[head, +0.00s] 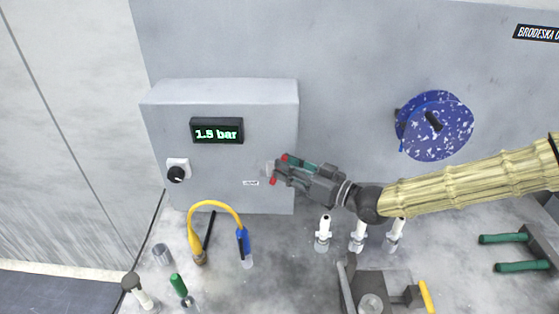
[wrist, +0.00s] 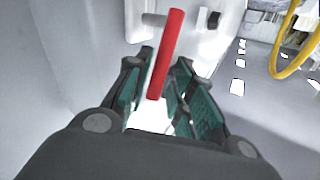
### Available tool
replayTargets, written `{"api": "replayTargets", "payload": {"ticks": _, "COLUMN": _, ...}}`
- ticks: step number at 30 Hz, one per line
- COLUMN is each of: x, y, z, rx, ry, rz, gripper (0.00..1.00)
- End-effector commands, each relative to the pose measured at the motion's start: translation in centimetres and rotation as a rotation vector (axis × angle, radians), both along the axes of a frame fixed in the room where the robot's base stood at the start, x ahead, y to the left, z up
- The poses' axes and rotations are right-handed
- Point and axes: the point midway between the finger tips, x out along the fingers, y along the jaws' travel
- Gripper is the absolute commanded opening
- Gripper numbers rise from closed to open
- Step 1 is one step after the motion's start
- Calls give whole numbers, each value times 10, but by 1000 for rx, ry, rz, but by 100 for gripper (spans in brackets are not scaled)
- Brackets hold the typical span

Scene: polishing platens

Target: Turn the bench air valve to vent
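The bench air valve's red lever (head: 273,181) shows at the right side of the front of a grey box (head: 222,160), partly hidden by my gripper. In the wrist view the red lever (wrist: 166,55) is a straight bar standing between my two fingers. My gripper (head: 283,169) is open around the lever, with its green-padded fingers on either side. In the wrist view the fingertips (wrist: 164,62) show a gap on the lever's left; I cannot tell whether the right finger touches it. A small label (head: 251,183) lies left of the lever, too small to read surely.
A green display (head: 217,130) on the box seems to read 1.5 bar. A black knob (head: 177,173) is at its left. A yellow hose (head: 215,205) arches below. White bottles (head: 323,233) stand under my arm. A blue speckled disc (head: 437,126) hangs on the right wall.

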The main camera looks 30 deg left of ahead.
Motion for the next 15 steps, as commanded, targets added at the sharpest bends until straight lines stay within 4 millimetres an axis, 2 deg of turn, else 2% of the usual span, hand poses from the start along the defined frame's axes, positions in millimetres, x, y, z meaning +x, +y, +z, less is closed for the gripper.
{"api": "replayTargets", "payload": {"ticks": 6, "x": 2, "y": 19, "z": 1, "rx": 0, "ry": -1, "rz": 1, "gripper": 24}}
{"api": "replayTargets", "payload": {"ticks": 15, "x": 2, "y": 23, "z": 0, "rx": 0, "ry": -1, "rz": 0, "gripper": 24}}
